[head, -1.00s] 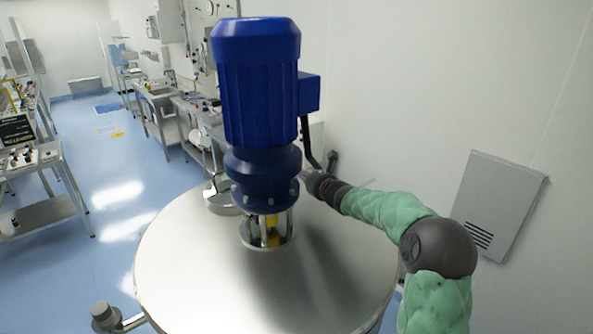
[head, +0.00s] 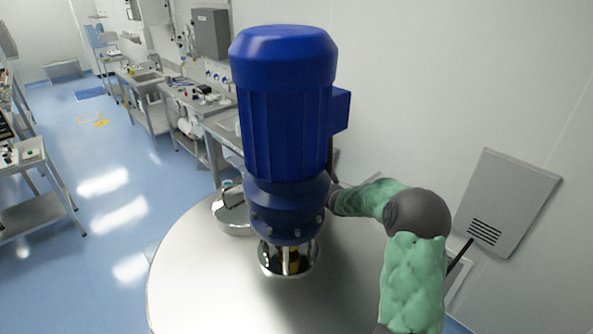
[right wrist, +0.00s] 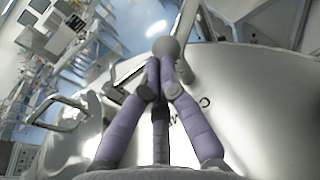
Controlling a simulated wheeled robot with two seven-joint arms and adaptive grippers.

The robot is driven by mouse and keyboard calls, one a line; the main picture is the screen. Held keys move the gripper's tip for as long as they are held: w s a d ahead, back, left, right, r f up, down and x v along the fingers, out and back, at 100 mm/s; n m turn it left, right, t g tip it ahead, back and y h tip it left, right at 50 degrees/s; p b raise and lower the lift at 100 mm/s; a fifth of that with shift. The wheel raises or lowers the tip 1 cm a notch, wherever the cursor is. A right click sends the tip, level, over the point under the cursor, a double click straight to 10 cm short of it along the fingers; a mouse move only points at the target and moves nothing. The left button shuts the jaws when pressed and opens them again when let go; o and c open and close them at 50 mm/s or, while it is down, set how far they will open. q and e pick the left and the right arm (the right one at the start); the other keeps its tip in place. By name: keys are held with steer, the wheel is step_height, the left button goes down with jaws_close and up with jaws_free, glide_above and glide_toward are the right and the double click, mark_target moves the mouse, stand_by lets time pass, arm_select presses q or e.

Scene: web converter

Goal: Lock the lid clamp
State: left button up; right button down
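The round steel lid (head: 205,285) fills the lower middle of the head view, with a blue motor (head: 285,120) upright on it. In the head view my right arm reaches behind the motor, which hides its gripper. In the right wrist view, my right gripper's purple fingers (right wrist: 160,75) converge with their tips close together. A grey ball knob (right wrist: 167,47), apparently the clamp's, is right at the tips, beside the pale curved vessel (right wrist: 240,95). The tips overlap its lower edge; I cannot tell whether they grip it. My left gripper is not in view.
A steel cap (head: 232,215) stands at the lid's far left edge. A metal handle (right wrist: 58,110) lies left of the fingers in the wrist view. A wall panel (head: 510,205) is at the right.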

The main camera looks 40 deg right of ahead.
steer(key=shift+w, duration=0.1)
stand_by(0.4)
steer(key=shift+w+d+n+y+b, duration=0.15)
steer(key=shift+w+n+y+b, duration=0.2)
steer(key=shift+n+y, duration=0.3)
steer(key=shift+y, duration=0.25)
